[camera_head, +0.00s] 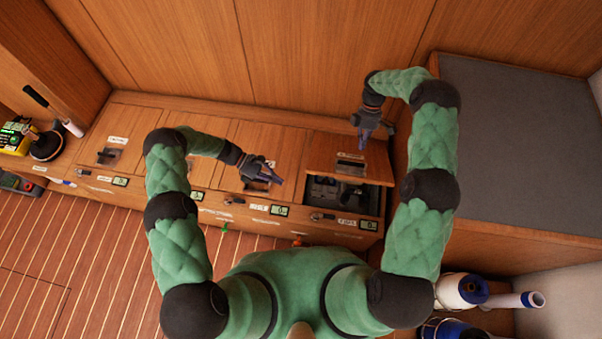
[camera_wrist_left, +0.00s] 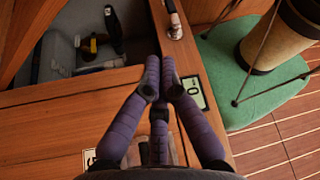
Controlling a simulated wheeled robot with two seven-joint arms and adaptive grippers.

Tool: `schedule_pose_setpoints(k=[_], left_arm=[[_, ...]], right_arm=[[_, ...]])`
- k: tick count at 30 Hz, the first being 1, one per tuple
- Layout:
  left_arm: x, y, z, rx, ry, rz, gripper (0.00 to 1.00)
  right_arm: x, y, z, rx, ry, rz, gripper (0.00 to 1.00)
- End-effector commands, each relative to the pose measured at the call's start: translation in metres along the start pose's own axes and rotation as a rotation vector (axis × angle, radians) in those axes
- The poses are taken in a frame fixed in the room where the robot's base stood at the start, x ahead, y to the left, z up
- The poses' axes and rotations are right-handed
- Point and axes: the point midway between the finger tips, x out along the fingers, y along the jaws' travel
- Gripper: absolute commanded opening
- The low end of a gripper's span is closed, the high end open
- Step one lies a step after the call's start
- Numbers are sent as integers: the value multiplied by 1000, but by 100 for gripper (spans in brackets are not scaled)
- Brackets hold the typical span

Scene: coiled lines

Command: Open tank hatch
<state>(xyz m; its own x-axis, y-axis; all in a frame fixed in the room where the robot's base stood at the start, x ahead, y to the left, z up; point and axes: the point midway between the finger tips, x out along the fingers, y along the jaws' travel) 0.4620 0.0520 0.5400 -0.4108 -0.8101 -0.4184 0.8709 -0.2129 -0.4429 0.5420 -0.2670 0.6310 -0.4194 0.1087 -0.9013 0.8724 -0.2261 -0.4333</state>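The row of wooden hatches runs along the bench in the head view. The rightmost hatch lid (camera_head: 352,157) stands partly open, with a label and a latch on its top. Below its front edge is a dark compartment (camera_head: 322,192) with small items inside, which also shows in the left wrist view (camera_wrist_left: 62,58). I cannot read which hatch is labelled tank. My left gripper (camera_head: 277,180) is over the neighbouring hatch, just left of the opening; its purple fingertips are together and hold nothing visible. My right gripper (camera_head: 368,132) is at the lid's far edge; its finger gap is unclear.
Small displays (camera_head: 279,210) and dark handles line the bench front. A grey-topped block (camera_head: 520,120) stands on the right. A yellow device (camera_head: 15,138) sits at the far left. White and blue cylinders (camera_head: 462,290) lie at lower right. The plank floor (camera_head: 80,250) at left is clear.

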Motion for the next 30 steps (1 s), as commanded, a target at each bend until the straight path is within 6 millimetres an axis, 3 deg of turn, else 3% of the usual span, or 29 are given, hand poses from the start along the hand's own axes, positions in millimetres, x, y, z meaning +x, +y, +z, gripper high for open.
schedule_pose_setpoints(k=[7,13,30], left_arm=[[-17,11,20,-99,-123,-50,0],[-12,11,25,-114,-144,-65,0],[79,7,42,-110,-140,-61,0]], right_arm=[[0,0,0,0,0,0,0],[0,0,0,0,0,0,0],[0,0,0,0,0,0,0]])
